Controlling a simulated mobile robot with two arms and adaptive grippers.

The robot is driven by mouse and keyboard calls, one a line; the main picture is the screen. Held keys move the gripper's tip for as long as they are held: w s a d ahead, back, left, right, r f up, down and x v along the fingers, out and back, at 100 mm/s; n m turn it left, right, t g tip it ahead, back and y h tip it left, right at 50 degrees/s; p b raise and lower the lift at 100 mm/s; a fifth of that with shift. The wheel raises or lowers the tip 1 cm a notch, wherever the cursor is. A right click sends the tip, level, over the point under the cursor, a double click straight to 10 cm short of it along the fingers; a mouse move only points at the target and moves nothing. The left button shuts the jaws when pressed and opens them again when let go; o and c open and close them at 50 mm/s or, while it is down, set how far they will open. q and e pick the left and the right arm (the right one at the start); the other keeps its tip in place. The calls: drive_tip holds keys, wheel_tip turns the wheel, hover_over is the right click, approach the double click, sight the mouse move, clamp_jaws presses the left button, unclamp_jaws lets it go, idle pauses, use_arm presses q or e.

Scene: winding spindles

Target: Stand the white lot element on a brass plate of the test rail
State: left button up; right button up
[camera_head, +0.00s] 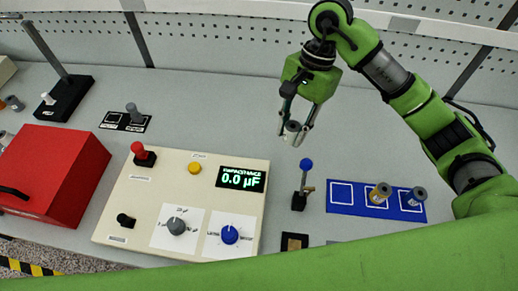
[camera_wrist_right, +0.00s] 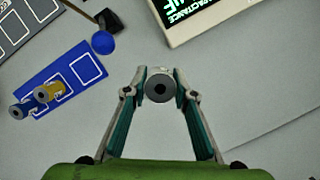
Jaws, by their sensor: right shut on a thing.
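My right gripper (camera_head: 297,132) is shut on a small pale cylinder with a dark hole in its top, which looks like the white lot element (camera_head: 292,126). It holds the cylinder above the bare table behind the blue-knobbed lever. In the right wrist view the cylinder (camera_wrist_right: 159,73) sits upright between both fingertips (camera_wrist_right: 160,88). A small dark piece with a brass-coloured plate (camera_head: 294,242) shows at the front, partly hidden by my green arm link. I cannot tell whether it is the test rail. My left gripper is not in view.
A cream meter panel (camera_head: 135,205) reads 0.0 µF. A red box (camera_head: 50,170) is at left.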

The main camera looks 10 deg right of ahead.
sight(283, 163)
wheel_tip(283, 163, down, 10)
drive_tip(key=p, duration=0.3)
drive_tip(key=shift+w+a+r, duration=0.1)
drive_tip(key=shift+a, duration=0.05)
drive_tip(key=shift+f+b, duration=0.2)
drive_tip(key=shift+b, duration=0.1)
drive_tip(key=o, duration=1.1)
drive_tip(key=shift+r, duration=0.1)
